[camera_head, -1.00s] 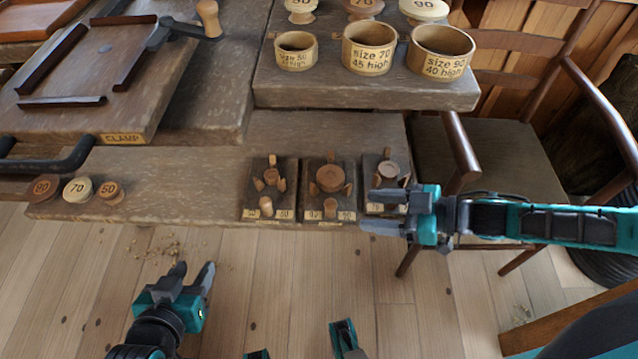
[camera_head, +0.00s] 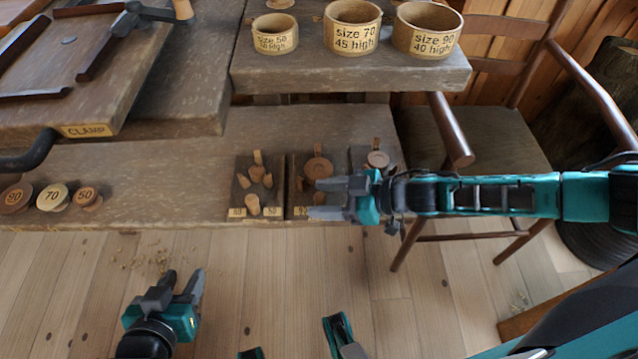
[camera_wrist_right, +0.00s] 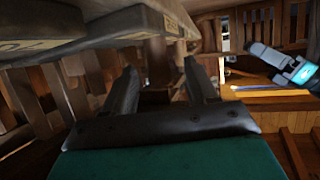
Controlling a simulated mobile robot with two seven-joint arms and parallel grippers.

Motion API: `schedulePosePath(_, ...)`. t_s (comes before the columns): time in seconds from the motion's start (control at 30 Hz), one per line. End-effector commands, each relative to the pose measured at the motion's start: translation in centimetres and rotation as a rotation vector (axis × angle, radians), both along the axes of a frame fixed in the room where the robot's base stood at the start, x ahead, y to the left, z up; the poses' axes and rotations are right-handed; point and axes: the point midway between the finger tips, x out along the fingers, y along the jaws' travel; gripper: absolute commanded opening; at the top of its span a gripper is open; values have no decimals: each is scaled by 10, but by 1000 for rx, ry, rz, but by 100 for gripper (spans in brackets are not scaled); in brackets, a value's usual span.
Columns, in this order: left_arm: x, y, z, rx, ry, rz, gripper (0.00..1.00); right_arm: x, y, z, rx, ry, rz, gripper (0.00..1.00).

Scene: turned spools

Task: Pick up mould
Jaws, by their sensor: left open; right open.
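No label reads "mould", so I cannot tell which piece it is. On the near bench stand several small dark boards with wooden pegs: a left board (camera_head: 243,190), a middle board (camera_head: 298,165) with a round disc, and a right board (camera_head: 357,153) partly behind my right arm. My right gripper (camera_head: 323,198) is open, its fingers pointing left across the front of the middle board and hiding part of it. In the right wrist view its open fingers (camera_wrist_right: 160,90) have nothing between them. My left gripper (camera_head: 182,280) is open and empty, in front of the bench.
Three wooden rings, size 50 (camera_head: 275,35), size 70 (camera_head: 352,28) and size 90 (camera_head: 428,30), stand on the raised shelf (camera_head: 340,78). A clamp board (camera_head: 100,100) lies behind. A chair (camera_head: 480,130) stands right.

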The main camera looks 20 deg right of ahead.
Motion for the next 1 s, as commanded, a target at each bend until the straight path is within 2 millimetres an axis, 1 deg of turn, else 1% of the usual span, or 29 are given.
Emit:
schedulePosePath(0.03,0,0,-4,-2,0,1,43,3,6,-4,2,1,1,57)
schedulePosePath(0.1,0,0,-5,-3,1,3,43,6,11,-6,2,1,1,57)
schedulePosePath(0.37,0,-1,-4,-4,0,4,43,7,12,-6,0,2,-1,57)
schedulePosePath(0.9,0,1,-4,4,-1,-1,43,6,12,-6,1,2,0,7)
schedulePosePath(0.97,0,2,-4,6,-1,-3,43,6,12,-6,1,2,0,1)
schedulePosePath(1.0,0,2,-4,5,-1,-3,43,6,12,-6,0,2,0,0)
